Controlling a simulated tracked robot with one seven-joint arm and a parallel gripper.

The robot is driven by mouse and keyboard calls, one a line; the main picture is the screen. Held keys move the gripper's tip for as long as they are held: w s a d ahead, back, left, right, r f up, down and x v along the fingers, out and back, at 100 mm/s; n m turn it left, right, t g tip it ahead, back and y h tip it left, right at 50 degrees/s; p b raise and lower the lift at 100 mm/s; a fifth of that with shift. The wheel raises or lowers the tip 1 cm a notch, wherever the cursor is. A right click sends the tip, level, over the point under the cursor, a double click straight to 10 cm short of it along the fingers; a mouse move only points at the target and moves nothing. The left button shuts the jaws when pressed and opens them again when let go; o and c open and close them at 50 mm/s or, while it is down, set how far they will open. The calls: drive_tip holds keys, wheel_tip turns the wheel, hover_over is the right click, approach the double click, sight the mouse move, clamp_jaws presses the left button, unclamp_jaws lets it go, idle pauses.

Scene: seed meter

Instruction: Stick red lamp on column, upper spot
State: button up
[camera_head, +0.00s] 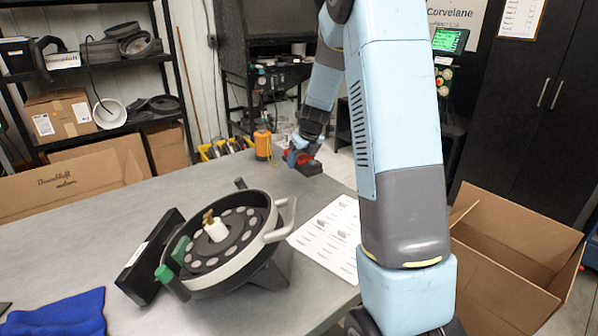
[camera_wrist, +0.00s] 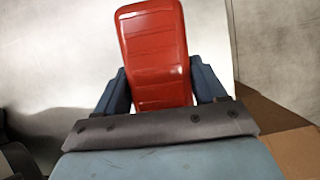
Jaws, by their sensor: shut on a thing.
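A red lamp (camera_wrist: 155,50) with a long, rounded, ribbed body stands up between the blue fingers of my gripper (camera_wrist: 163,82) in the wrist view. The gripper is shut on its lower part. In the head view my gripper (camera_head: 300,151) is over the far end of the grey table, and a little red of the lamp (camera_head: 309,159) shows beside it. The fingers partly hide the lamp there. I cannot make out a column with an upper spot for certain in either view.
A round seed meter (camera_head: 230,262) with a white rim stands tilted on the table (camera_head: 160,211), beside a printed sheet (camera_head: 325,240). A blue cloth (camera_head: 60,315) lies at the front left. An orange bottle (camera_head: 263,145) stands near my gripper. An open cardboard box (camera_head: 500,285) is at right.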

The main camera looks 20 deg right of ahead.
sight(297, 178)
drive_tip(key=shift+w+d+f, duration=0.15)
drive_tip(key=shift+w+f, duration=1.05)
drive_tip(key=shift+f, duration=0.15)
drive_tip(key=shift+s+x, duration=0.15)
drive_tip(key=shift+x, duration=0.75)
drive_tip(key=shift+s+x, duration=0.1)
drive_tip(key=shift+x, duration=0.8)
drive_tip(key=shift+d+f, duration=0.15)
drive_tip(key=shift+s+f, duration=0.1)
drive_tip(key=shift+f, duration=0.3)
